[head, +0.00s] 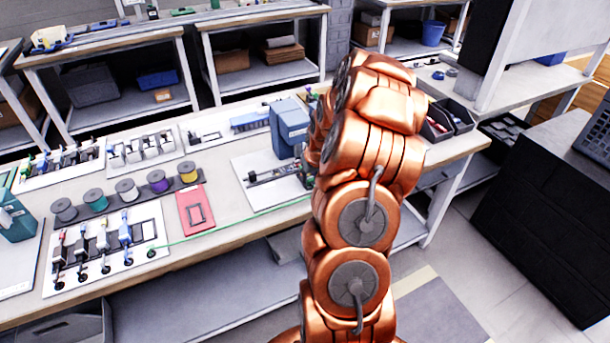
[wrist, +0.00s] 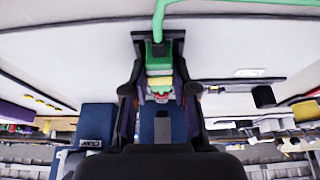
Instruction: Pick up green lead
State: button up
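The green lead (head: 230,232) runs as a thin line from a socket on the white board (head: 137,213) at the left across the table to my gripper. In the wrist view, the green lead (wrist: 159,20) arcs across the top, and its green end goes down between the fingertips of my gripper (wrist: 158,48). The fingers are closed around that end. In the head view my copper arm hides most of the gripper, near the blue device (head: 289,128) on its white base.
Spools (head: 125,190) stand in a row behind the board, with a red plate (head: 196,209) to their right. More lead boards (head: 145,147) stand behind. Black bins (head: 437,122) are right of my arm. The table's front edge is clear.

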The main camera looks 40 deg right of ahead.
grip_shut()
